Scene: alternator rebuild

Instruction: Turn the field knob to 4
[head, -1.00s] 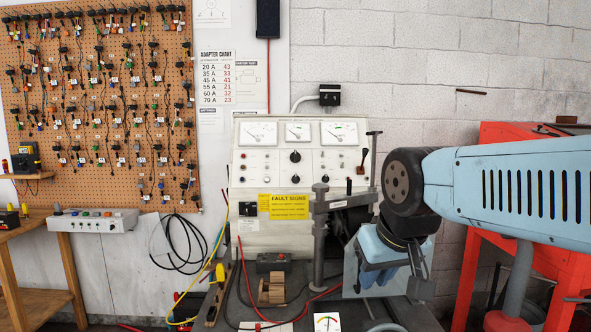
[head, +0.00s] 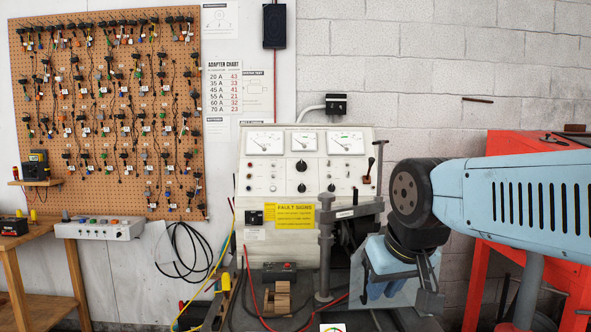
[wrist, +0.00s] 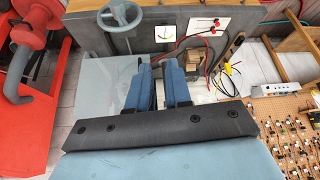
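The test bench panel (head: 256,213) is pale, with three meters across its top. Two black knobs stand in its middle, an upper knob (head: 301,165) and a lower knob (head: 301,188). Their labels and pointer settings are too small to read, so I cannot tell which is the field knob. My gripper (head: 384,288) is low and to the right of the knobs, pointing down and touching neither. In the wrist view its two blue fingers (wrist: 159,82) stand apart with nothing seen between them. The panel's knobs are not seen in the wrist view.
A grey clamp post (head: 325,245) stands between my gripper and the knobs. Wooden blocks (head: 277,297) and cables lie on the bench below. A red cabinet (head: 505,143) is at right. The space before the upper panel looks clear.

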